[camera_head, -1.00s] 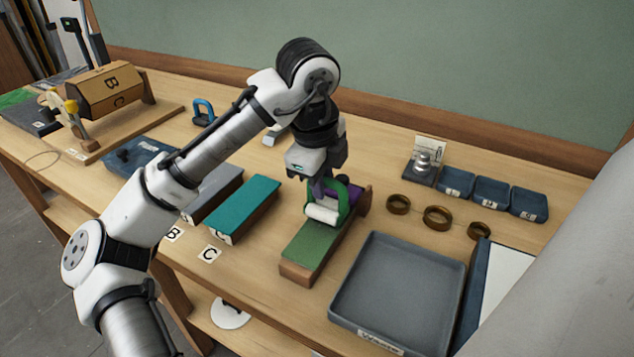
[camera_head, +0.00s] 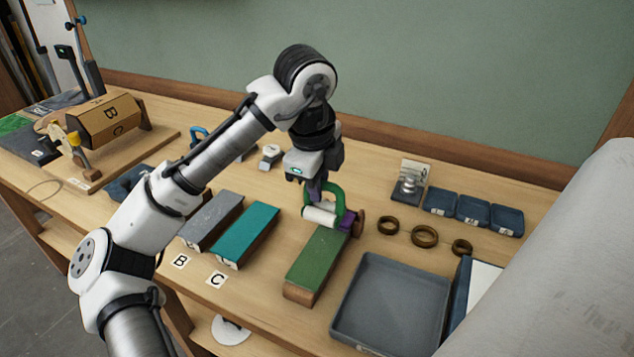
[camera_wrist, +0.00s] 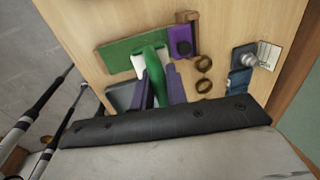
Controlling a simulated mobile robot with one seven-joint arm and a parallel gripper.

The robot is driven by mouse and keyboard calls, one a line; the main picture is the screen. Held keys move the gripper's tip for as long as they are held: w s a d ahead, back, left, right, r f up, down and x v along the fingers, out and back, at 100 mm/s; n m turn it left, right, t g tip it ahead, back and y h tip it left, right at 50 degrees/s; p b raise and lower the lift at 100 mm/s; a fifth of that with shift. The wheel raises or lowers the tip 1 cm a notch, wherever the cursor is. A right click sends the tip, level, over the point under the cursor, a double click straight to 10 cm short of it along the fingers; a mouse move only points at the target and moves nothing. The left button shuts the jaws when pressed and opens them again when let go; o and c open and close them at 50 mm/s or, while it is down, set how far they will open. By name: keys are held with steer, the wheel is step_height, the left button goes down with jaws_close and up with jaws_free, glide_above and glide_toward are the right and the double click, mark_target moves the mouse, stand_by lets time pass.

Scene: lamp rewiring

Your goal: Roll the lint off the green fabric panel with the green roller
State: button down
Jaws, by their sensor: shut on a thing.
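My gripper (camera_head: 314,190) is shut on the green roller (camera_head: 338,197), holding it by its green handle with the white cylinder (camera_head: 319,216) below. The roller is at the far end of the green fabric panel (camera_head: 319,260), which lies on a wooden block. Whether the cylinder touches the panel I cannot tell. The wrist view shows the roller's handle (camera_wrist: 155,66) between the purple fingers (camera_wrist: 161,90), with the panel (camera_wrist: 118,52) beyond it. No lint can be made out on the panel at this size.
A purple piece (camera_head: 350,222) stands at the panel's far end. A grey tray (camera_head: 390,310) lies to the right, with brass rings (camera_head: 424,236) behind it. A teal panel (camera_head: 246,235) and a grey panel (camera_head: 212,220) lie to the left.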

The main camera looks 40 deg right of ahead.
mark_target(312, 202)
steer(key=shift+f, duration=0.1)
stand_by(0.3)
steer(key=shift+w+a+f+b, duration=0.1)
steer(key=shift+w+f+b, duration=0.15)
steer(key=shift+f, duration=0.25)
steer(key=shift+w+a+f+b, duration=0.1)
steer(key=shift+f+b, duration=0.15)
steer(key=shift+f, duration=0.3)
steer(key=shift+w+f+b, duration=0.2)
steer(key=shift+f+b, duration=0.05)
steer(key=shift+f, duration=0.25)
